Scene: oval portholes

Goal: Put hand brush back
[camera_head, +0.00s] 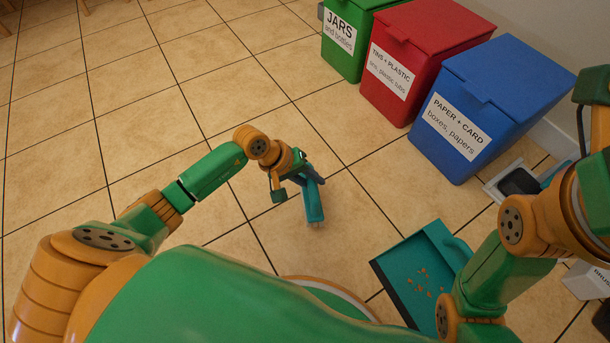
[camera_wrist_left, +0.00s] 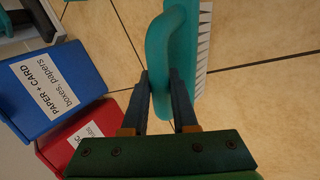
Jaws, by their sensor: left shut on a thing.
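The teal hand brush (camera_head: 314,204) is held above the tiled floor near the middle of the head view. My left gripper (camera_head: 306,178) is shut on it. In the left wrist view the fingers (camera_wrist_left: 162,88) close around the brush's curved handle (camera_wrist_left: 158,45), and its pale bristles (camera_wrist_left: 204,45) point to the right. A white box (camera_head: 588,281) with a partly hidden label stands at the right edge, behind my right arm. My right arm runs up the right side; its fingertips are not seen.
A teal dustpan (camera_head: 410,257) with crumbs lies on the floor, partly behind my right arm. Green (camera_head: 347,62), red (camera_head: 412,35) and blue (camera_head: 490,75) bins stand along the wall. A light tray (camera_head: 493,190) holds a dark item beside the blue bin.

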